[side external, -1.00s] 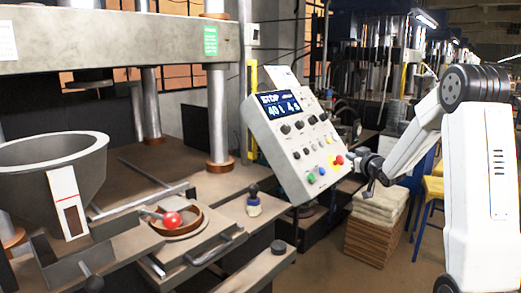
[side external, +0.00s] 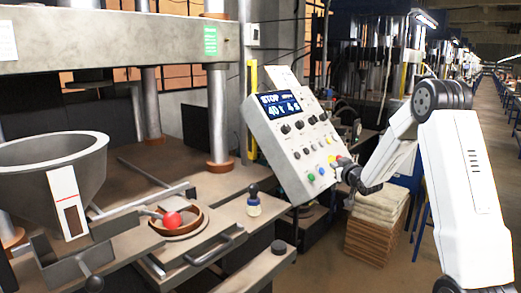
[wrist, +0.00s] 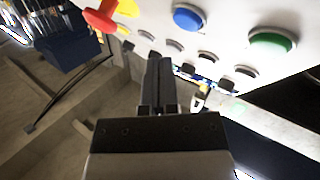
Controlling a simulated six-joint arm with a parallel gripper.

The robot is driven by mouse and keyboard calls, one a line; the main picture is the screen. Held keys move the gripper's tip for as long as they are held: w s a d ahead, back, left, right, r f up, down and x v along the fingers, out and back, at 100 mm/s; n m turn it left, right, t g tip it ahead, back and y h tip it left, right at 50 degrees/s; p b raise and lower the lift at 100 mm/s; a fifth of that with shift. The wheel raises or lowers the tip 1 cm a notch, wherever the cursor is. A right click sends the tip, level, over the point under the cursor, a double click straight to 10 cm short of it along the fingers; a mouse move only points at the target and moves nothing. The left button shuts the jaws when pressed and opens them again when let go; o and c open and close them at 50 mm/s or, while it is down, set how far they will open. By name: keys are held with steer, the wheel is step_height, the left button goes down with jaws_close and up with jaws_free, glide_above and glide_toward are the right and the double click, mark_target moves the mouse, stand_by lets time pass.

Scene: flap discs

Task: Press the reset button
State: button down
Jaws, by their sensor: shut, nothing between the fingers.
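The grey control panel (side external: 272,140) stands tilted in the middle of the side view, with a lit screen, dark knobs and coloured buttons. A blue button (wrist: 188,17) and a green button (wrist: 272,42) show in the wrist view, with a yellow button (wrist: 128,8) and a red knob (wrist: 103,15) to their left. No label reading reset is legible, so I cannot tell which is the reset button. My gripper (wrist: 159,58) is shut and empty, its fingertips below the blue button in the picture. In the side view my gripper (side external: 341,164) is at the panel's lower right; contact is unclear.
A row of small dark-faced buttons (wrist: 207,58) lies along the panel's lower edge near my fingertips.

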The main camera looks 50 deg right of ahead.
mark_target(323, 168)
steer(key=shift+w+f, duration=0.65)
steer(key=shift+w, duration=0.1)
steer(key=shift+w+f, duration=0.55)
steer(key=shift+w, duration=0.1)
stand_by(2.8)
steer(key=shift+s+r, duration=0.1)
stand_by(0.4)
steer(key=shift+s+r, duration=0.45)
steer(key=shift+s, duration=0.1)
steer(key=shift+s+r, duration=0.8)
steer(key=shift+s, duration=0.2)
steer(key=shift+s+r, duration=0.8)
steer(key=shift+s, duration=0.15)
